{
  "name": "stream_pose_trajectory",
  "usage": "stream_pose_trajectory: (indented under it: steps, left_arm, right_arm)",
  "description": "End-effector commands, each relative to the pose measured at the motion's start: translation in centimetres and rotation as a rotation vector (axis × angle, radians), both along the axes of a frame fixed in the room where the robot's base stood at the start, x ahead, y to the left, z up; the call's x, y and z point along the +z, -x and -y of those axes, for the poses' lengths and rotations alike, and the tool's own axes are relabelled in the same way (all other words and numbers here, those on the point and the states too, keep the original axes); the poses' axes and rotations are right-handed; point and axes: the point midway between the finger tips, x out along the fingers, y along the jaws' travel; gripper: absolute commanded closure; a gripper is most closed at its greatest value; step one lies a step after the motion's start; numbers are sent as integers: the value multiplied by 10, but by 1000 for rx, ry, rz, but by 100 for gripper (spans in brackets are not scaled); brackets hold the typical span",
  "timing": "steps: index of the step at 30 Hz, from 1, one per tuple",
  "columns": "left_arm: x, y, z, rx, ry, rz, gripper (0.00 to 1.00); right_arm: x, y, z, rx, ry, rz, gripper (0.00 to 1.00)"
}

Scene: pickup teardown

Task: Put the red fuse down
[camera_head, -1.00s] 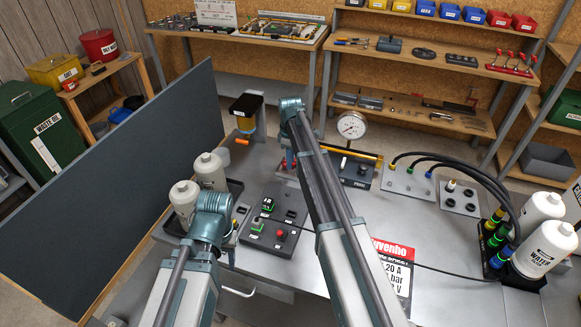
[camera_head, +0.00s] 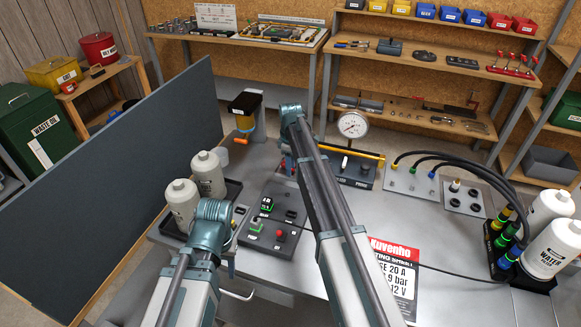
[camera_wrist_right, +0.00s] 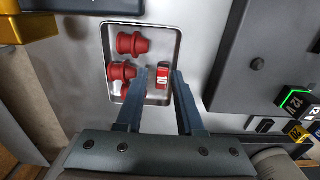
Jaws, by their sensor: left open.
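The red fuse (camera_wrist_right: 163,77), with a white-marked face, is in a shallow metal tray (camera_wrist_right: 108,42) in the right wrist view. My right gripper (camera_wrist_right: 158,74) is open, with its two fingertips on either side of the fuse and a visible gap on the left side. Whether the fuse touches the tray floor is hard to tell. In the head view the right arm hides this tray and the right gripper's tips. My left gripper (camera_head: 229,264) only partly shows behind its own arm at the lower left, and nothing is seen held in it.
Several red ribbed caps (camera_wrist_right: 131,43) share the tray, left of the fuse. A dark panel (camera_head: 262,218) with a red button lies between the arms. A pressure gauge (camera_head: 353,125), white bottles (camera_head: 181,203) and a Kuvenho sign (camera_head: 395,265) stand around. The bench's right-middle is fairly clear.

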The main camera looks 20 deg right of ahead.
Motion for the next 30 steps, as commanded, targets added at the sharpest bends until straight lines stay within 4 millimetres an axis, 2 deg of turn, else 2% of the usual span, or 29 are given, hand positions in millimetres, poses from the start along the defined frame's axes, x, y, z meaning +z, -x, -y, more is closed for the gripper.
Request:
stream_pose_trajectory:
  steps: [10, 16, 23, 30]
  left_arm:
    - [0, 0, 0, 0, 0, 0, 50]
    - [10, 0, 0, 0, 0, 0, 50]
    - [37, 0, 0, 0, 0, 0, 50]
    - [75, 0, 0, -2, 0, 0, 50]
  right_arm:
    - [0, 2, -2, 1, -2, -3, 55]
    - [10, 2, -1, 1, -2, -2, 55]
    - [37, 1, -1, 1, -2, -2, 55]
    - [75, 1, -1, 1, -1, -2, 55]
